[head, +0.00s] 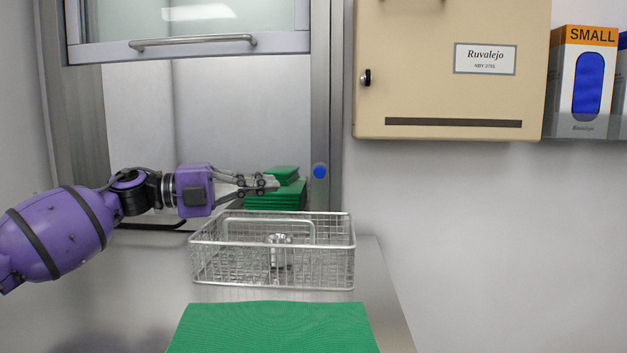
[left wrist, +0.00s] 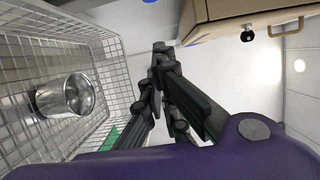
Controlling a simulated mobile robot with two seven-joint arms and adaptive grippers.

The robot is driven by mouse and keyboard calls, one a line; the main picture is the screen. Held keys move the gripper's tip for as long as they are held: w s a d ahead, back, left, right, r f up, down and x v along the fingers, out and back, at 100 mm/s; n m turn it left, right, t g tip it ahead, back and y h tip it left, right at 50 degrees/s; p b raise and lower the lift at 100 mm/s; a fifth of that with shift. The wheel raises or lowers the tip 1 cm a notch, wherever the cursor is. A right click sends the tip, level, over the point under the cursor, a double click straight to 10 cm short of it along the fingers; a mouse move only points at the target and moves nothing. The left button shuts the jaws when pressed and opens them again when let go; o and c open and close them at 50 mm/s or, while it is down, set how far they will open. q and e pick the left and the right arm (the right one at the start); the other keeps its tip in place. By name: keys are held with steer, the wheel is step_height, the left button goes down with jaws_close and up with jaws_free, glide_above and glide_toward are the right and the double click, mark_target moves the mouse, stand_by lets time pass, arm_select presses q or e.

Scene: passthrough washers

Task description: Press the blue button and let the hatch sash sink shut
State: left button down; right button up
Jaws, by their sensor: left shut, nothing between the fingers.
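The blue button (head: 320,171) is on the right post of the hatch frame. The hatch sash (head: 285,43), a framed pane with a bar handle (head: 192,40), is raised, with the opening clear below it. My left gripper (head: 275,183) is shut and empty, pointing right in front of the opening. In the head view its tips are left of the button and a little lower, with a visible gap between. In the left wrist view the closed fingers (left wrist: 158,50) show, and a sliver of blue, perhaps the button, shows at the top edge. My right gripper is out of view.
A wire basket (head: 342,278) holding a metal cup (head: 278,252) stands just below my left gripper. Folded green cloths (head: 285,200) are stacked behind the gripper. A green mat (head: 270,328) lies in front. A beige cabinet (head: 440,92) and glove boxes (head: 582,85) are on the right wall.

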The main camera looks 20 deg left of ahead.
mark_target(320, 172)
arm_select(q)
steer(key=w+d, duration=0.2)
steer(key=w, duration=0.1)
steer(key=w+d+p, duration=0.1)
steer(key=w+d, duration=0.1)
steer(key=w, duration=0.1)
steer(key=w+d+p, duration=0.1)
steer(key=w+d, duration=0.1)
steer(key=w, duration=0.1)
steer(key=shift+w+d, duration=0.35)
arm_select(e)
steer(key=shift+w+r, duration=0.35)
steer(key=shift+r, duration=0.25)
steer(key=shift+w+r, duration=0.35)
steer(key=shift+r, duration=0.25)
